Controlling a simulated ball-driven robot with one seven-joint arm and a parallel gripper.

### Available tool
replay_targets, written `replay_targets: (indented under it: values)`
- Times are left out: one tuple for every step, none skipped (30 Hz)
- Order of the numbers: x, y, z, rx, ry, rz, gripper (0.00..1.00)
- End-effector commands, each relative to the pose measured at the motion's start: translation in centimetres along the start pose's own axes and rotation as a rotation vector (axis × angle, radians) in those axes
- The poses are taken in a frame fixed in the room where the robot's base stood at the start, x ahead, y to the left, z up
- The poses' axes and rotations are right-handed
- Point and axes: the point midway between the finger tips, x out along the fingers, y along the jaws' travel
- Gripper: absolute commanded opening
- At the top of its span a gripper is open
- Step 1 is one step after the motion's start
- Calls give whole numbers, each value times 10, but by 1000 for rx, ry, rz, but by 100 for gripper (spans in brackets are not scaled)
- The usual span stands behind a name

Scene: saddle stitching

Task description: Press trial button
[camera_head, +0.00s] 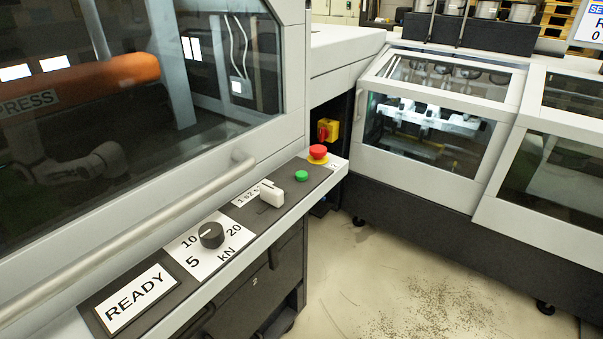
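A green button (302,176) sits on the dark control strip (252,243) along the front of the left machine. No label reading "trial" can be made out beside it. A red mushroom button (318,152) on a yellow base is just beyond it. A white lever switch (271,193) stands nearer, by a label that seems to read 1 s and 2 s. A black round knob (211,235) sits on a white plate marked 5, 10, 20 and kN. A white sign (136,298) at the near end reads READY. My gripper is not in view.
A light handrail (140,235) runs in front of the left machine's window, beside the strip. An orange cylinder (80,87) lettered PRESS shows in that window. A second machine (425,190) with clear covers stands at right. The floor (400,285) between them is bare.

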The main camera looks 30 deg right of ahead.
Motion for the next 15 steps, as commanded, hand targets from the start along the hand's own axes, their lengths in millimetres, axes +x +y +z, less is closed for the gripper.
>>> replay_targets:
  values:
    - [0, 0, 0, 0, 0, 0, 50]
    - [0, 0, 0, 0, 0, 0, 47]
    - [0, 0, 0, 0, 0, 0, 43]
    - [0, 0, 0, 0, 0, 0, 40]
    - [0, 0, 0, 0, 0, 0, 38]
    - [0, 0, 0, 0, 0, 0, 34]
    - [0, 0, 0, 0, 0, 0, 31]
    - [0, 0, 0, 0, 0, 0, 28]
    - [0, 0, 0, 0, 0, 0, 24]
    - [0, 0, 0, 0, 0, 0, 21]
    - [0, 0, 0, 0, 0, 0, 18]
    - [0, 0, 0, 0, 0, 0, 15]
    - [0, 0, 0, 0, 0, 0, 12]
    - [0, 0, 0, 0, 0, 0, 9]
    - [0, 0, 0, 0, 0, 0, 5]
